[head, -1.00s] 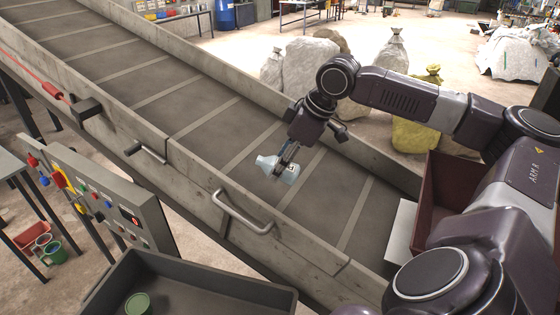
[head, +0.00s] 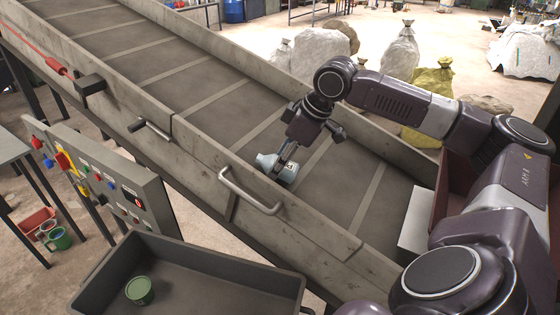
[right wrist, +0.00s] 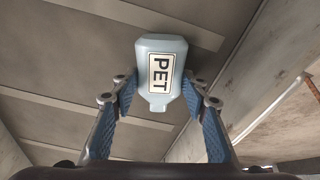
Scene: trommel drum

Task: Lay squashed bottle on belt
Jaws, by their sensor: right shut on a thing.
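In the right wrist view, the bottle (right wrist: 162,85) shows a white PET label. My right gripper (head: 284,158) is shut on it, with one blue finger on each side. The bottle is over the dark cleated belt (head: 237,115), inside its side walls, just behind the near wall. I cannot tell whether its underside touches the belt. My left gripper is not in view.
A metal handle (head: 250,192) is on the near wall. A control panel (head: 95,180) with buttons stands at left. A dark tray (head: 205,285) in front holds a green cup (head: 140,291). A dark red bin (head: 452,185) is at right. Sacks (head: 398,60) stand behind the belt.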

